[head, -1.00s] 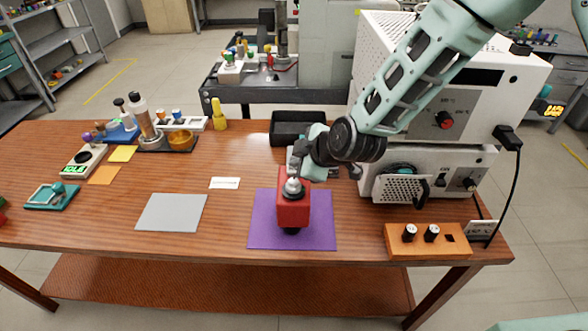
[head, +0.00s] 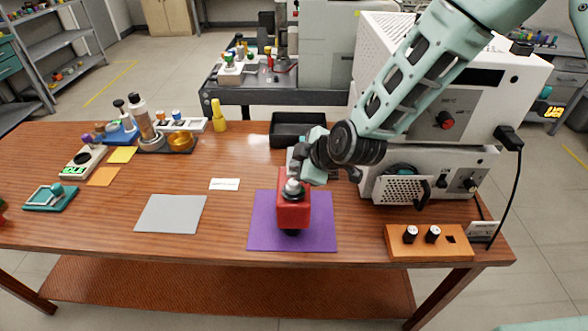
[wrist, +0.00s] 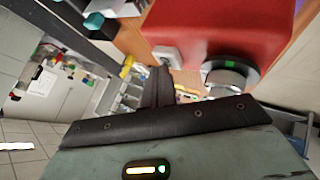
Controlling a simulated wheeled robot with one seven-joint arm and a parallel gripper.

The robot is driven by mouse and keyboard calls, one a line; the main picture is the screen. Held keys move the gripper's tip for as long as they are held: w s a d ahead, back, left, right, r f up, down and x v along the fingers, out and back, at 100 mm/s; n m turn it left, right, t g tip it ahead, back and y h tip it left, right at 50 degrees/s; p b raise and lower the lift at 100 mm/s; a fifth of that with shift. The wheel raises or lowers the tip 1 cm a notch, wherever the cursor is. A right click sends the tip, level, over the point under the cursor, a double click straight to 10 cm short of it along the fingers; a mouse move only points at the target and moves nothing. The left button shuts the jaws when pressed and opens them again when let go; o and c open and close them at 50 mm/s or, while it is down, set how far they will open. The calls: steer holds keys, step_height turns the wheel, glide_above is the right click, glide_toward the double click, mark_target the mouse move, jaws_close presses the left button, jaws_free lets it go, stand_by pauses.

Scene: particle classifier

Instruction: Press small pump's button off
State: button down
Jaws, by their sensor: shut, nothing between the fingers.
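The small pump is a red block (head: 293,213) standing on a purple mat (head: 262,225) near the front of the table. A silver round part (head: 292,187) shows on its upper side. In the wrist view the red body (wrist: 220,30) fills the upper right, with a round silver part (wrist: 228,80) and a small green light beside it. My gripper (head: 297,165) is just behind and above the pump in the head view. In the wrist view its dark fingers (wrist: 160,75) are shut and empty, beside a small pale block on the red body. Contact cannot be told.
A black tray (head: 297,142) lies behind my gripper. White instruments (head: 435,175) stand at the right, with an orange knob box (head: 428,248) in front. A grey mat (head: 170,214) and a white card (head: 224,184) lie left of the pump. Bare wood separates them.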

steer(key=shift+f+b, duration=0.4)
steer(key=shift+f, duration=0.1)
steer(key=shift+r, duration=0.15)
stand_by(0.5)
steer(key=shift+r+p, duration=0.9)
steer(key=shift+r, duration=0.25)
steer(key=shift+r, duration=0.1)
steer(key=shift+r+p, duration=1.65)
steer(key=shift+r, duration=0.8)
